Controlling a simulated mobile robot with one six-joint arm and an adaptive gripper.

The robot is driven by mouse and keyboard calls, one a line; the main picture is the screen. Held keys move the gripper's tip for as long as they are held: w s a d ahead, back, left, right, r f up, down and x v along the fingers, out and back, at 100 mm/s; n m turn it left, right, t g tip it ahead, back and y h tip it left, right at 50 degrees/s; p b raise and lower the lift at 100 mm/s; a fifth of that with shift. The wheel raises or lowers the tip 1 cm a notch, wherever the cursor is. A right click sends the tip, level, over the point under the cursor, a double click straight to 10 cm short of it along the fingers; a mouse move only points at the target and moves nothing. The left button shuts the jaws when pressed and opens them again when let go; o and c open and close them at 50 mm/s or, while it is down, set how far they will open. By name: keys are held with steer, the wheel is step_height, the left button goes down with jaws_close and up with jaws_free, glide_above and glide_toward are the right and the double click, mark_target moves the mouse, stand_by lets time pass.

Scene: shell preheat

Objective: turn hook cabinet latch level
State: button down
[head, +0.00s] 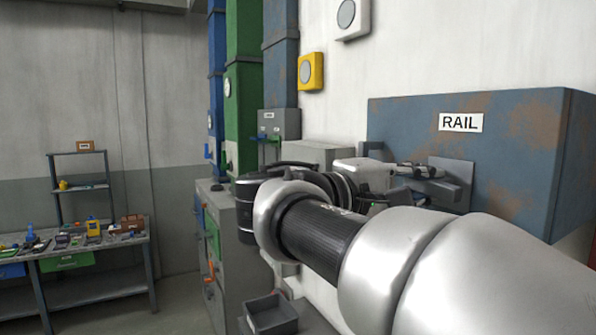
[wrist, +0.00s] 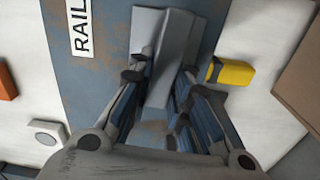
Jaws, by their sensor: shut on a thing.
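A blue-grey, rust-marked cabinet (head: 405,125) labelled "RAIL" hangs on the wall at the right of the head view. A grey latch plate (head: 462,172) is on its front. My gripper (head: 432,171) reaches this latch from the left, and my arm hides part of it. In the wrist view a grey latch lever (wrist: 172,60) runs between the two fingers of my gripper (wrist: 165,78), which are shut on it. The lever slants a little against the picture's upright. I cannot tell exactly how far it is from level. No label reading "hook" is legible.
A yellow block (wrist: 235,72) is beside the cabinet in the wrist view. In the head view, a grey cabinet (head: 235,255) and an open dark bin (head: 270,315) stand below my arm. A cluttered workbench (head: 75,245) is at far left, with open floor before it.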

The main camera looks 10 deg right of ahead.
steer(key=shift+f+n, duration=0.15)
steer(key=shift+n, duration=0.35)
steer(key=c, duration=1.5)
jaws_free()
steer(key=v, duration=1.2)
